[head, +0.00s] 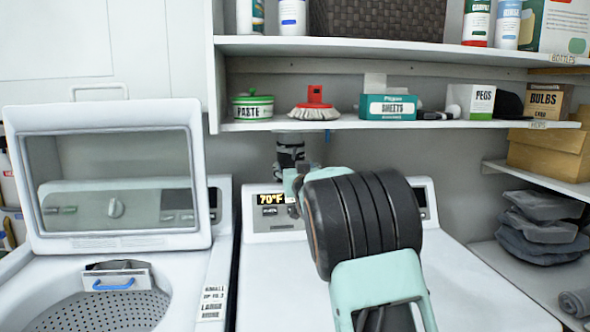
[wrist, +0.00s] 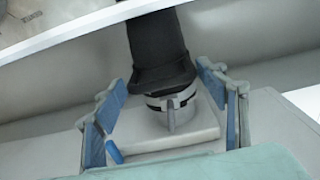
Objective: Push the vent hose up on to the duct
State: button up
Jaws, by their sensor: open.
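A dark upright hose (head: 290,152) shows in the head view behind the white dryer, under the lower shelf. A grey round duct end (head: 287,136) sits just above it. In the wrist view the black hose (wrist: 160,50) runs down to a flared end, with a silver banded collar (wrist: 170,106) and its tab below it. I cannot tell whether hose and duct are joined. My gripper (head: 298,180) is at the dryer's back panel. In the wrist view its open blue-padded fingers (wrist: 168,112) stand either side of the collar, apart from it. My arm hides part of the dryer panel.
The lower shelf (head: 400,125) overhangs close above the gripper and carries a paste tub (head: 253,107), a brush (head: 315,105) and boxes. The washer's raised lid (head: 120,170) is to the left. The dryer top (head: 480,290) is clear to the right.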

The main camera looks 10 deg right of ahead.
jog(key=shift+s, duration=0.1)
jog(key=s, duration=1.1)
jog(key=shift+s, duration=0.4)
